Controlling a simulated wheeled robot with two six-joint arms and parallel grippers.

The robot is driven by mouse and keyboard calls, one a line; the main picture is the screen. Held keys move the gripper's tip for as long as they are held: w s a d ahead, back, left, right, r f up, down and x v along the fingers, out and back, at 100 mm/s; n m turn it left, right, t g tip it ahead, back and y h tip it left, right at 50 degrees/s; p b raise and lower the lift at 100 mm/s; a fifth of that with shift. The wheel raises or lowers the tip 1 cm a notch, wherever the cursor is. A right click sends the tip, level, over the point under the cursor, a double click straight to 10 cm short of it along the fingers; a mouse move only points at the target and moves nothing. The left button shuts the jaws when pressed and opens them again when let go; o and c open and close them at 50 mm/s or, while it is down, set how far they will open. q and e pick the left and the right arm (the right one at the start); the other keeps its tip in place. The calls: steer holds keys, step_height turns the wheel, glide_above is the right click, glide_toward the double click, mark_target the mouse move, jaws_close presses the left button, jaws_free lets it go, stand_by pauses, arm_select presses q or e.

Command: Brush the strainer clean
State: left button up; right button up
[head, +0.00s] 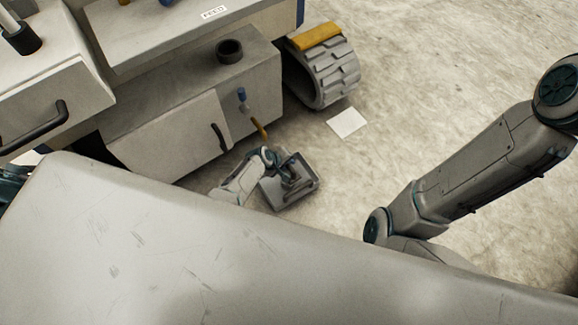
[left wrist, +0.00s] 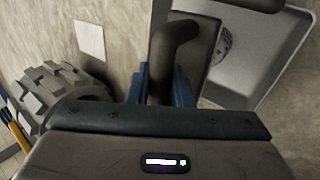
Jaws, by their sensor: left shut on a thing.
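A grey open tray or basin (head: 307,184) sits low beside the grey machine in the head view, and its pale inside shows in the left wrist view (left wrist: 272,50). A round slotted grey piece (left wrist: 225,42), which looks like the strainer, shows at its inner edge. My left gripper (head: 279,160) is over the basin's near-left side. It is shut on a dark bent bar (left wrist: 176,42), seen between its blue fingers in the left wrist view; I cannot tell whether this is the brush. My right gripper is out of view.
The grey machine (head: 165,135) has a black door handle (head: 218,137), a blue knob (head: 242,95) and an orange rod (head: 259,128) on its side. A ribbed wheel (head: 330,75) and a white sheet (head: 346,122) are beyond. The floor to the right is clear.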

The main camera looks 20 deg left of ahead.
arm_select(q)
steer(key=shift+w+a, duration=0.4)
steer(key=shift+a, duration=0.15)
steer(key=shift+s+d, duration=0.1)
steer(key=shift+d, duration=0.05)
steer(key=shift+s+d+p, duration=0.4)
steer(key=shift+s+d, duration=0.45)
steer(key=shift+d, duration=0.25)
step_height(320, 180, up, 7)
steer(key=p, duration=0.7)
steer(key=shift+r, duration=0.1)
